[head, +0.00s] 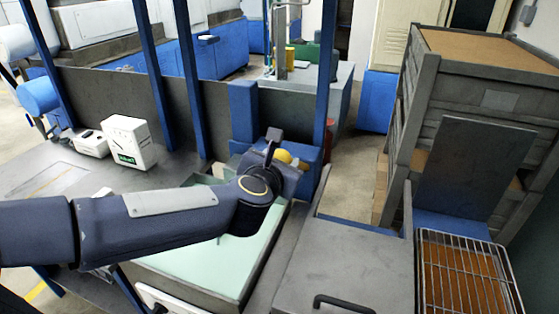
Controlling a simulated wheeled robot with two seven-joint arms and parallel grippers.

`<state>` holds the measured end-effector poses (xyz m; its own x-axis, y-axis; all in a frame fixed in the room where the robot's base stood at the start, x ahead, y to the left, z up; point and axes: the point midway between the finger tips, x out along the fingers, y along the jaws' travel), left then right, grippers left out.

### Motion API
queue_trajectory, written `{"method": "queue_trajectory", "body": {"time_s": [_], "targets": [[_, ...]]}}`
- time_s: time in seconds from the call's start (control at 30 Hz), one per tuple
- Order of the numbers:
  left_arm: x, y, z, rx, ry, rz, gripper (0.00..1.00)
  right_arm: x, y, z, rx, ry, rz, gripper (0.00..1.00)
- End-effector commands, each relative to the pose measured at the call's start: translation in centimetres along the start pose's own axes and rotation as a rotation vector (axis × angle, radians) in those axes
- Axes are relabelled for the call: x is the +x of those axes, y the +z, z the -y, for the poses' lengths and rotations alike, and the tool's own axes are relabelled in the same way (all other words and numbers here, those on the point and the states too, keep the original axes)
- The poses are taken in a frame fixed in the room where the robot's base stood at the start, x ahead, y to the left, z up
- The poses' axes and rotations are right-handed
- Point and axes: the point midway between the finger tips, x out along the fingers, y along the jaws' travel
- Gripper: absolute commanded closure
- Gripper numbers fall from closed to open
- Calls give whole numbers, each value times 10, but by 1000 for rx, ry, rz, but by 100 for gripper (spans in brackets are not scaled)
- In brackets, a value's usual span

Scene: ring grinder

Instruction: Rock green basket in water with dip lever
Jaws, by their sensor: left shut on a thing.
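My left arm reaches in from the left across a tank (265,263) of pale green water. My left gripper (287,172) is at the tank's far right corner, partly hidden by its own wrist. It is shut on what looks like the dip lever, whose dark upright part (272,142) shows just above the wrist. The exact grip is hidden. I cannot make out the green basket in the tank; my arm covers part of the water. My right gripper is not in view.
A grey lidded box with a dark handle (343,303) stands right of the tank, and a wire rack (465,270) beyond it. A white box (128,142) is on the bench at left. Blue posts (325,75) rise behind the tank. A wooden crate stack (480,75) stands at right.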

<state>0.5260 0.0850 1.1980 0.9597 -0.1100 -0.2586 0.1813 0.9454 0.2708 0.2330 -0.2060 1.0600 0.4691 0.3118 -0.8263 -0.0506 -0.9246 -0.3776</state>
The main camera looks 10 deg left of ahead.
Motion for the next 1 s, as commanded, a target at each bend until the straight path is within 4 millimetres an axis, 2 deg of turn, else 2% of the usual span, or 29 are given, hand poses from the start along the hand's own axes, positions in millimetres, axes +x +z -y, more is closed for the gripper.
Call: {"method": "queue_trajectory", "body": {"time_s": [0.03,0.17,0.5,0.57,0.9,1.0], "targets": [[-1,8,-3,-1,7,16,54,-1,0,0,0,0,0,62],[-1,7,-3,-2,6,13,37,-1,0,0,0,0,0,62],[-4,5,-2,-1,4,10,36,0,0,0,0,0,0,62],[-10,5,-2,-2,4,11,36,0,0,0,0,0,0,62],[-65,6,-2,-2,5,14,36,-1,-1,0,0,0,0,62],[-74,5,-2,-1,5,13,36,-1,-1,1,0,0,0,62]]}}
